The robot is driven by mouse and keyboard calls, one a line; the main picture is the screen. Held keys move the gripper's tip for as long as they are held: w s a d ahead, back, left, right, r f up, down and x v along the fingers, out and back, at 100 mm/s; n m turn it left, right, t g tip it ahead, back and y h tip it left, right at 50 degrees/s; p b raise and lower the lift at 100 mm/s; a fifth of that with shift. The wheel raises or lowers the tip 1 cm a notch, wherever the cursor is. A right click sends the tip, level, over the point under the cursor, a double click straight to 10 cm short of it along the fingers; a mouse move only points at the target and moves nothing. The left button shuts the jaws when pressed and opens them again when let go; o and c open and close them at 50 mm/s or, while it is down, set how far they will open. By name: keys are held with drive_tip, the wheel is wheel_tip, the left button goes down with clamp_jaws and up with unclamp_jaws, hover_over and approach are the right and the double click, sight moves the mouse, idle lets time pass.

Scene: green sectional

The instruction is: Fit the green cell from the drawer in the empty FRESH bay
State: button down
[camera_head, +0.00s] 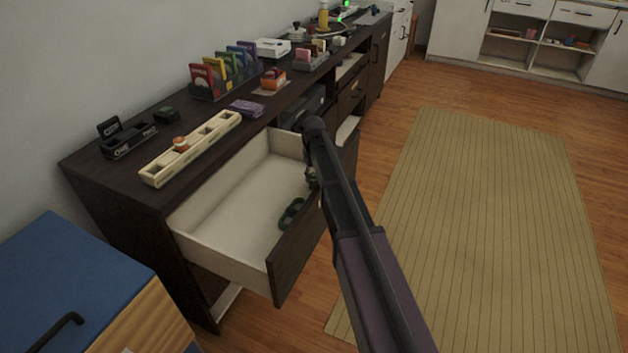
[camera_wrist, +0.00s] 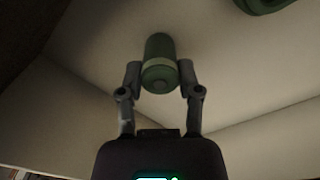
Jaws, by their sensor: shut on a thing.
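My gripper (camera_wrist: 159,74) is shut on a green cell (camera_wrist: 158,55), a green cylinder held between the two fingertips in the wrist view. Pale drawer surfaces show behind it. In the head view the open drawer (camera_head: 215,249) has a cream inside and a dark front. My arm hides most of the gripper there, at the drawer's right part. A dark green object (camera_head: 291,212) lies on the drawer floor; a green piece (camera_wrist: 262,4) shows at the wrist view's top edge. I cannot read a FRESH label. A black holder (camera_head: 130,145) marked ONE and TWO stands on the dresser.
A long cream tray (camera_head: 158,176) with several bays and an orange-brown piece (camera_head: 181,144) lies on the dresser. Open floor and a rug (camera_head: 490,200) lie right.

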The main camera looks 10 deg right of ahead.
wheel_tip(320, 180, up, 10)
drive_tip(key=p, duration=1)
idle(0.8)
wheel_tip(320, 180, up, 41)
drive_tip(key=p, duration=4.1)
hover_over(314, 175)
